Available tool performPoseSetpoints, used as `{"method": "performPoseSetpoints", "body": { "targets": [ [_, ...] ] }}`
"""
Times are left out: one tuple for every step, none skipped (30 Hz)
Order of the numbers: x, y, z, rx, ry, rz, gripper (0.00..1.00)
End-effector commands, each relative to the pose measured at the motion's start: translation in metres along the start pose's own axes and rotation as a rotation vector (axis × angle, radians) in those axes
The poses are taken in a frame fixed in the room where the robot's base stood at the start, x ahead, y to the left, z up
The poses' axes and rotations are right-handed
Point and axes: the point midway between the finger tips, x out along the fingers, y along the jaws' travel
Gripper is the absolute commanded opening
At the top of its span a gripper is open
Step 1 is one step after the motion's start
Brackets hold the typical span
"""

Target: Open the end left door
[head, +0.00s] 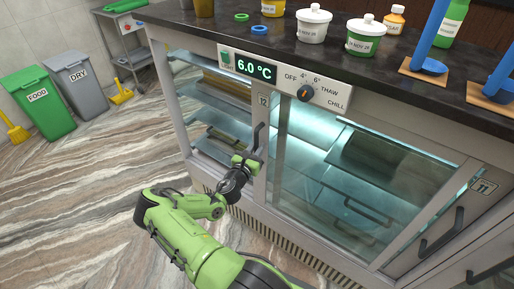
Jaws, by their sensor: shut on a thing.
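The end left door (262,182) is on the left part of the glass-fronted cold counter, with a "12" tag near its upper right. Its dark upright handle (257,134) is by its right edge. The door looks closed, flush with the front. My gripper (249,161) is at the handle's lower end and shut on it. The jaws partly hide the lower part of the handle. Shelves with trays show behind the glass.
A glass door (340,190) and an "11" door (440,225) lie to the right. A temperature panel (285,78) is above. Green (38,101) and grey (77,82) bins stand far left. The striped floor (80,190) before the left door is clear except for my arm.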

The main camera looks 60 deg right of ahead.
Motion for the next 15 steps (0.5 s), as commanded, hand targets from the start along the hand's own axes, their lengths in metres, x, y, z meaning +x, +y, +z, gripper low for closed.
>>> {"method": "performPoseSetpoints", "body": {
  "targets": [
    [-0.0002,-0.0003,-0.0007,0.001,0.002,-0.001,0.0],
    [-0.0002,-0.0003,-0.0007,0.001,0.002,-0.001,0.0],
    [-0.0002,-0.0002,-0.0007,0.001,0.002,0.0,0.0],
    [-0.0002,-0.0001,-0.0008,0.001,0.001,0.0,0.0],
    [-0.0002,-0.0001,-0.0008,0.001,0.001,0.0,0.0],
    [-0.0002,-0.0001,-0.0008,0.001,0.001,0.0,0.0],
    [-0.0002,-0.0001,-0.0008,0.001,0.001,0.0,0.0],
    [-0.0002,-0.0001,-0.0008,0.001,0.001,0.0,0.0],
    [-0.0002,-0.0001,-0.0008,0.0,0.001,0.0,0.0],
    [-0.0002,-0.0001,-0.0008,0.0,0.001,0.0,0.0],
    [-0.0002,0.0,-0.0008,0.0,0.001,0.0,0.0],
    [-0.0002,0.0,-0.0008,0.0,0.001,0.0,0.0],
    [-0.0002,0.0001,-0.0008,0.0,0.001,0.0,0.0],
    [-0.0002,0.0001,-0.0008,0.0,0.001,0.0,0.0],
    [-0.0002,0.0002,-0.0007,0.0,0.001,0.001,0.3]
  ]
}}
